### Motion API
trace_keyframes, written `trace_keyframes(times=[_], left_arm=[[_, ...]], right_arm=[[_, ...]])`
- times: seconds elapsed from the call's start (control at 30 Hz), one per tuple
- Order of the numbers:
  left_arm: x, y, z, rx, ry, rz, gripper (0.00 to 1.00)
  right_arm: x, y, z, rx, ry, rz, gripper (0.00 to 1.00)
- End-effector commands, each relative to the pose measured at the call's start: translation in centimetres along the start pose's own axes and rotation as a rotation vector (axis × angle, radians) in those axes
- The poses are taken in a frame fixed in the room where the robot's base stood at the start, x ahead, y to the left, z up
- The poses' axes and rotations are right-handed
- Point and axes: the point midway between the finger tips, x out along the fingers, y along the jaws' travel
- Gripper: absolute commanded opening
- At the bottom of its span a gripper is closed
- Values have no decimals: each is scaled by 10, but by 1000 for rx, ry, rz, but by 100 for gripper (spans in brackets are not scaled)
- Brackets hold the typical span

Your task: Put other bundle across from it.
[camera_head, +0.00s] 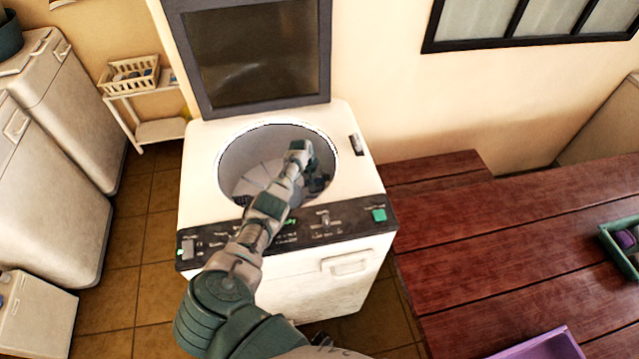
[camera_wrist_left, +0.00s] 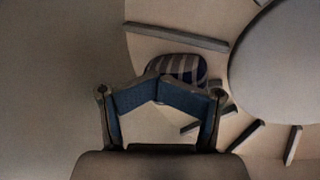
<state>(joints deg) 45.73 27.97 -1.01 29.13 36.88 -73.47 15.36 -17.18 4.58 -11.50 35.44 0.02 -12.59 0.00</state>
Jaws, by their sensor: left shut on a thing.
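The top-loading washing machine (camera_head: 345,190) stands open, with its round drum (camera_head: 240,180) showing. My left arm reaches over the control panel into the drum. The left gripper (camera_head: 317,183) is down at the drum's right side, small and dark in the head view. In the left wrist view its fingers (camera_wrist_left: 160,88) are closed in on a striped blue and pale bundle (camera_wrist_left: 183,66), which lies at the fingertips just above the finned drum floor (camera_wrist_left: 165,40). The bundle's near part is hidden by the fingers. I cannot make out another bundle. My right gripper is not in view.
The raised lid (camera_head: 255,60) stands behind the drum. A red wooden table (camera_head: 480,260) is at the right, with a green crate (camera_head: 607,240) and a purple tray (camera_head: 540,345). White cabinets (camera_head: 60,150) and a shelf with a basket (camera_head: 130,80) stand at the left.

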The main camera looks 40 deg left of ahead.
Motion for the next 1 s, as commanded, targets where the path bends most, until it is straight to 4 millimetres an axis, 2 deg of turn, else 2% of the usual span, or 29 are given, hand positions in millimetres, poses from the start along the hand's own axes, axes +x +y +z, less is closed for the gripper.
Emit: trace_keyframes(times=[0.13, 0.27, 0.5, 0.63, 0.8, 1.0], left_arm=[[-3, -2, 1, -1, -3, -7, 27], [-19, 3, 0, 1, 1, -4, 27], [-67, 19, 0, 2, 4, -2, 27], [-85, 25, 0, 1, 4, -1, 27], [-96, 29, 1, 0, 2, -1, 27], [-97, 29, 0, 0, 6, 1, 27]], right_arm=[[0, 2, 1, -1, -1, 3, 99], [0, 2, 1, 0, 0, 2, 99], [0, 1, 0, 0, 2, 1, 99], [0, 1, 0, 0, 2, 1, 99], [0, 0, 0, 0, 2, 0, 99], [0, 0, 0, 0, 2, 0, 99]])
